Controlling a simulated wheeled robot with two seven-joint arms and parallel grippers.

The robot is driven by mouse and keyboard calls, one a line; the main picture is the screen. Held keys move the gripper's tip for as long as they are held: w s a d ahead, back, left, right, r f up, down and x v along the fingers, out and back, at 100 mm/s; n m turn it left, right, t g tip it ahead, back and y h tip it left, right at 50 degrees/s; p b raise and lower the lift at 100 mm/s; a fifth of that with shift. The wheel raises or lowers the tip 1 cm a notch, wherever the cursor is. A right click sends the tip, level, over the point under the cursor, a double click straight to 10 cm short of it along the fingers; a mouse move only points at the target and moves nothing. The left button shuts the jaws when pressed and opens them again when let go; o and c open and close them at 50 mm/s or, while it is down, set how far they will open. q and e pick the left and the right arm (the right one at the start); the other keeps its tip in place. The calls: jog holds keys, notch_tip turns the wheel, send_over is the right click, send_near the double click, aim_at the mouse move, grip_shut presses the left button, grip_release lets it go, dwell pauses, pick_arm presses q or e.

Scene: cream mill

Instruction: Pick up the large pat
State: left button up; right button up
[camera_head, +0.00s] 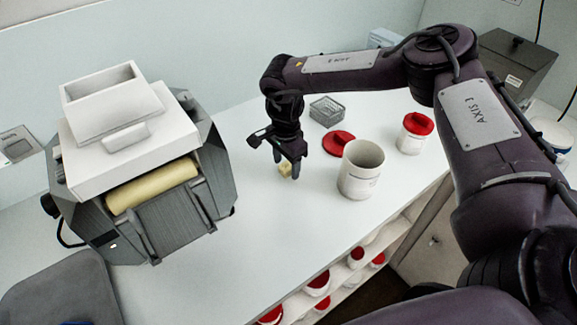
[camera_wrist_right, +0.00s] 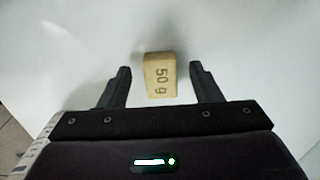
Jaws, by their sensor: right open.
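A small yellow block, the pat (camera_head: 285,170), lies on the white counter and is partly hidden behind my right gripper's fingers. In the right wrist view the pat (camera_wrist_right: 160,75) reads "50 g" and sits between the two open fingers, with a gap on each side. My right gripper (camera_head: 289,170) points down over it and is open and empty; it also shows in the right wrist view (camera_wrist_right: 160,85). My left gripper is out of view.
An open white jar (camera_head: 361,170) and its red lid (camera_head: 338,142) stand right of the pat. A red-lidded jar (camera_head: 414,133) and a wire basket (camera_head: 327,111) are behind. A grey mill (camera_head: 140,180) stands left. The counter's front middle is clear.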

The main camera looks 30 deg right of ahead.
aim_at(286, 166)
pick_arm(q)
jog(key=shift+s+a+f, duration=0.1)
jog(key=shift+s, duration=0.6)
pick_arm(e)
jog(key=c, duration=1.1)
jog(key=shift+o, duration=0.2)
jog(key=shift+r, duration=0.1)
